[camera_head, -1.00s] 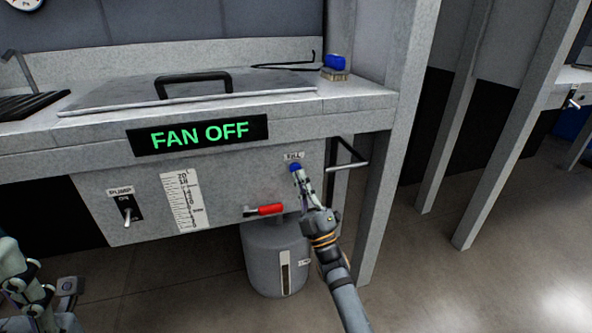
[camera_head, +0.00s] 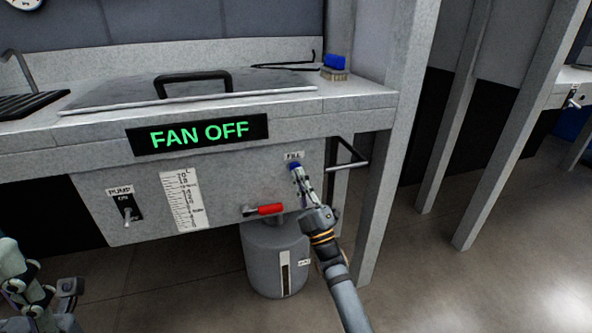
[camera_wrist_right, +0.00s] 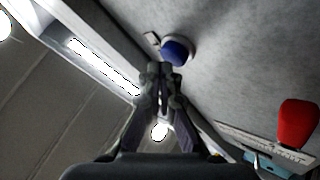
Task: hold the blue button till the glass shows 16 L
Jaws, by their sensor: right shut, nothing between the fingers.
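The blue button (camera_head: 295,167) sits under the FILL label on the grey front panel. It also shows in the right wrist view (camera_wrist_right: 177,50), in a pale round collar. My right gripper (camera_head: 297,175) is shut and empty, its fingertips at the lower edge of the button. In the right wrist view the fingertips (camera_wrist_right: 160,70) overlap the button's edge; whether they press it I cannot tell. The scaled level glass (camera_head: 184,200) is on the panel to the left; its reading is too small to make out. Part of my left arm shows at the lower left; its gripper's state is unclear.
A red-handled valve (camera_head: 266,210) is below and left of the button, above a grey tank (camera_head: 275,262). A black bracket handle (camera_head: 347,157) stands out right of the button. The pump switch (camera_head: 127,210) is at the panel's left. The display (camera_head: 198,134) reads FAN OFF.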

